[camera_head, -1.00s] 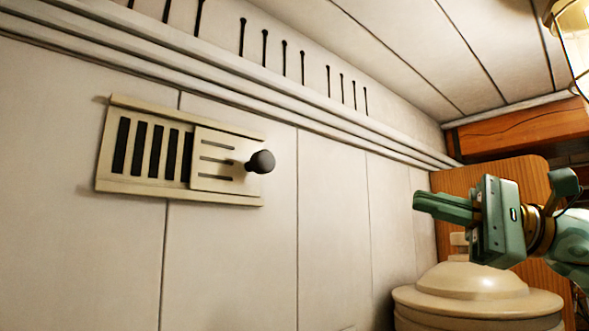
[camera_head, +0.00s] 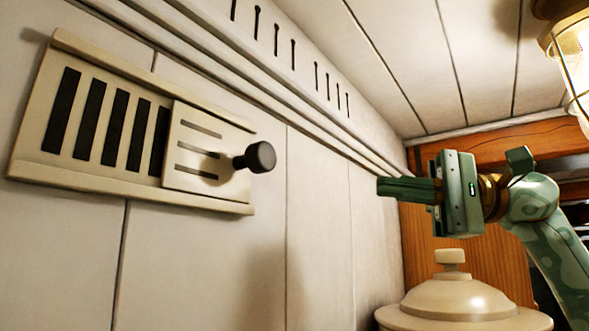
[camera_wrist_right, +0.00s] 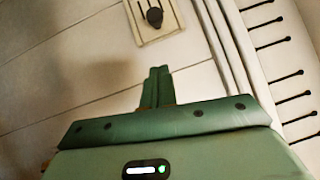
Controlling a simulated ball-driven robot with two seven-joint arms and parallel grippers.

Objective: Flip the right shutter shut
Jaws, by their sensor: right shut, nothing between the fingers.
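A cream vent panel (camera_head: 30,150) with dark vertical slots is fixed to the wall at the left of the head view. Its sliding shutter plate (camera_head: 180,182), with a dark round knob (camera_head: 261,157), covers the panel's right part and leaves several slots at the left uncovered. The plate and knob also show at the top of the right wrist view (camera_wrist_right: 154,16). My right gripper (camera_head: 380,188) is shut and empty, to the right of the knob and clear of it. Its closed fingers (camera_wrist_right: 158,70) point toward the panel in the wrist view. My left gripper is not in view.
A cream lidded pot (camera_head: 455,300) stands below my right gripper. A caged lamp (camera_head: 570,50) hangs at the top right. Ledge mouldings (camera_head: 240,85) run along the wall above the panel. The wall between knob and gripper is bare.

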